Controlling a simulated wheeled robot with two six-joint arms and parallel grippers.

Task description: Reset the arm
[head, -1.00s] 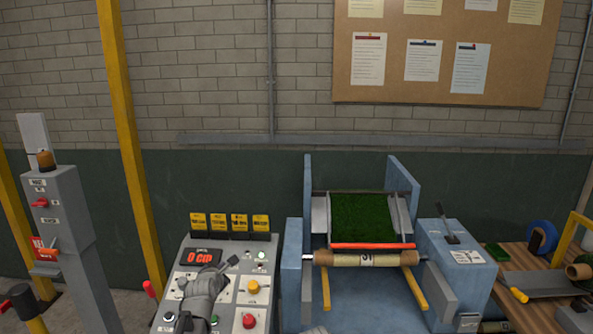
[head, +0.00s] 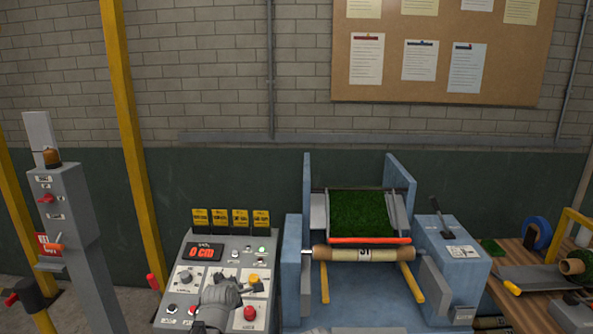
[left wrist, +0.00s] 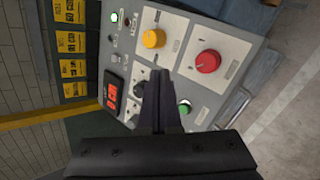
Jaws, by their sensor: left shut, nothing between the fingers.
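My left gripper (head: 254,285) is in front of the grey control panel (head: 172,309), low in the head view. Its fingers are together with nothing between them. The red knob (left wrist: 207,61) and the green button (left wrist: 185,106) lie to the right of the fingers there. My right gripper is in neither view.
A blue machine (head: 292,270) with a turf strip (head: 361,214) and a roller (head: 363,253) stands right of the panel. A lever (head: 440,217) rises on its right side. A grey post (head: 75,240) stands left. A wooden bench (head: 522,258) holds rolls and tools.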

